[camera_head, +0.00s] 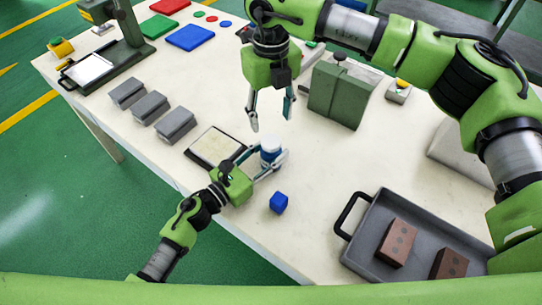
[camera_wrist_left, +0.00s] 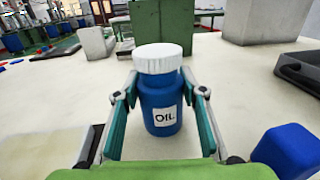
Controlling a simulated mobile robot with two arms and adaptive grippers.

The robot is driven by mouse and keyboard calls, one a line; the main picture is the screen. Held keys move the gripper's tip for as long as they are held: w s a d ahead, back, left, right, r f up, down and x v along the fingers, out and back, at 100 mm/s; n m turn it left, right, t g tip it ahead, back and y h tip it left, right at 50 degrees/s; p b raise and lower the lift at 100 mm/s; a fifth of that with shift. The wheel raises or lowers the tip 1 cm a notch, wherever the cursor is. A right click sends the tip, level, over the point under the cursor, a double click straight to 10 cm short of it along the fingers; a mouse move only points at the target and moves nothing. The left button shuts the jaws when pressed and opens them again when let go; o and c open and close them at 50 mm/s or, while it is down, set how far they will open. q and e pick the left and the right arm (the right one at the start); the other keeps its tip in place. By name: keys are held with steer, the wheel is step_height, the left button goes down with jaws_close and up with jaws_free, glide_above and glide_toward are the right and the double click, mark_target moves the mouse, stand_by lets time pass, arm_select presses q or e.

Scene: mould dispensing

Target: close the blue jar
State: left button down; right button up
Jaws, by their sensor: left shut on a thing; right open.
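The blue jar (camera_head: 270,157) stands upright on the table, and in the left wrist view the jar (camera_wrist_left: 160,108) shows an "OIL" label. A white lid (camera_wrist_left: 158,58) sits on top of it, also visible in the head view (camera_head: 270,143); I cannot tell how tight it is. My left gripper (camera_head: 266,160) is shut on the jar's sides, its fingers on either side in the left wrist view (camera_wrist_left: 160,125). My right gripper (camera_head: 271,121) is open and empty, pointing down above the jar.
A blue cube (camera_head: 278,202) lies just in front of the jar. A shallow framed tray (camera_head: 213,147) is left of it. A green box (camera_head: 338,92) stands behind right. A grey tray (camera_head: 378,212) with brown bricks is at front right. Several grey blocks (camera_head: 150,106) line the left.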

steer(key=n, duration=0.5)
steer(key=shift+n, duration=0.4)
steer(key=n, duration=2.6)
steer(key=shift+n, duration=0.3)
steer(key=n, duration=0.4)
steer(key=shift+n, duration=0.3)
